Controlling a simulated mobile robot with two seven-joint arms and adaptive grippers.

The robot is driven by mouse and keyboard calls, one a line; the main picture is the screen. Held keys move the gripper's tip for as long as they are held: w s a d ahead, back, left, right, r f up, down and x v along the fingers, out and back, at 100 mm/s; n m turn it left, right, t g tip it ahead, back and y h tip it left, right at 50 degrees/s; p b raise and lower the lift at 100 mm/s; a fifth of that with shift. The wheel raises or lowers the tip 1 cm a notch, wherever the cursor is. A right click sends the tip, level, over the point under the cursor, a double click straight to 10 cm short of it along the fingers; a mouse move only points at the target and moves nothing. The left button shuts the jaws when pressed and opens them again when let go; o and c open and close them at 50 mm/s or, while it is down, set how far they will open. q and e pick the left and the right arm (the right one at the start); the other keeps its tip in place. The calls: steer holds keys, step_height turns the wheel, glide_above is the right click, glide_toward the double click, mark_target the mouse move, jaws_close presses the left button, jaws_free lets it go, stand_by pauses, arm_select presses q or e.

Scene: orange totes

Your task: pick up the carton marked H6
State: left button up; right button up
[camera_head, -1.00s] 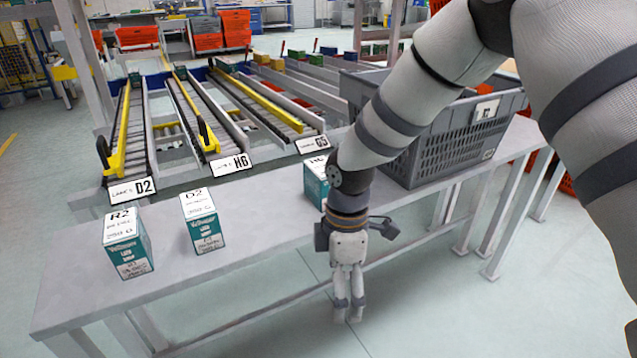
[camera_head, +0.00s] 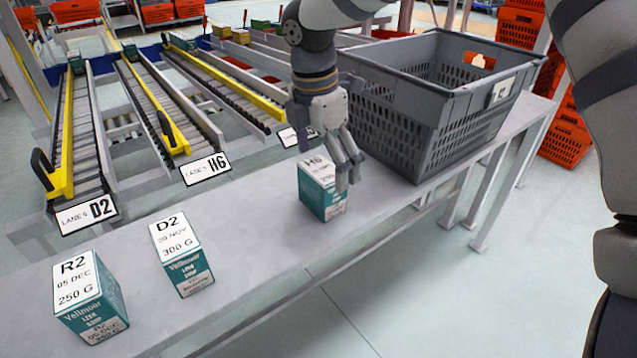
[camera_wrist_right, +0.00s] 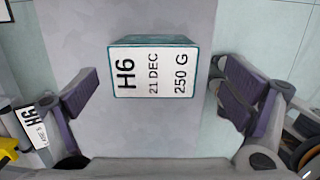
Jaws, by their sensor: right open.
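The carton marked H6 (camera_head: 321,190) stands upright on the grey table, teal with a white top. My right gripper (camera_head: 346,174) is above and beside it in the head view, partly in front of its right side. In the right wrist view the H6 carton (camera_wrist_right: 154,72) lies ahead, between the two spread fingers of my open right gripper (camera_wrist_right: 160,95). Its top reads H6, 21 DEC, 250 G. Neither finger touches it in that view. My left gripper is not in view.
Cartons marked R2 (camera_head: 88,297) and D2 (camera_head: 182,254) stand on the table (camera_head: 250,240) to the left. A large grey crate (camera_head: 400,128) stands close on the right. Roller lanes with signs D2 (camera_head: 86,213) and H6 (camera_head: 205,169) lie behind the table.

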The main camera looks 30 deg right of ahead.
steer(key=f, duration=0.6)
steer(key=shift+w+d+f, duration=0.25)
steer(key=shift+w+f, duration=0.05)
steer(key=shift+w, duration=0.05)
steer(key=c, duration=1.4)
